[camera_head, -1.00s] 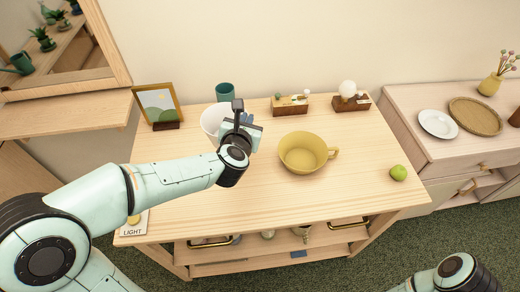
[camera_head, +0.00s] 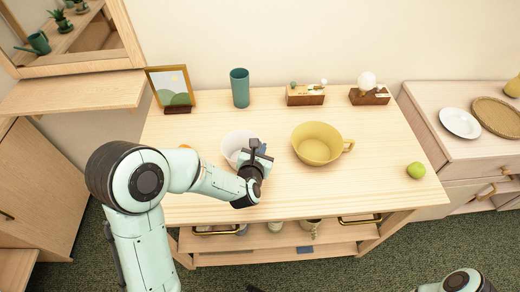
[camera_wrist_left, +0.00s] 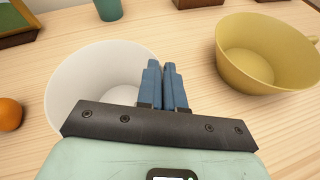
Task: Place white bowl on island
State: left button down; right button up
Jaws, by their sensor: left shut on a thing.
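The white bowl (camera_head: 232,141) is at the middle left of the wooden island top (camera_head: 290,195), left of a yellow cup with a handle. My left gripper (camera_head: 257,152) is at the bowl's right side, shut on its rim. In the left wrist view the blue fingers (camera_wrist_left: 166,85) are close together at the right edge of the bowl (camera_wrist_left: 85,75). The bowl looks upright and empty. Whether its base touches the wood is hard to tell. My right gripper is not in view; only part of my right arm shows at the lower right.
The yellow cup (camera_head: 317,145) stands close to the right of my gripper. An orange (camera_wrist_left: 9,114) lies left of the bowl. A green tumbler (camera_head: 240,88), picture frame (camera_head: 172,90) and wooden blocks line the back. A green apple (camera_head: 416,170) is at right. The front strip is clear.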

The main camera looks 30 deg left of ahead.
pick_arm(q)
jog(key=shift+f, duration=0.1)
jog(key=shift+f, duration=0.1)
jog(key=c, duration=1.3)
grip_release()
jog(key=shift+o, duration=0.2)
jog(key=shift+r, duration=0.2)
jog(key=b+v, duration=0.7)
jog(key=v, duration=0.5)
jog(key=shift+f, duration=0.1)
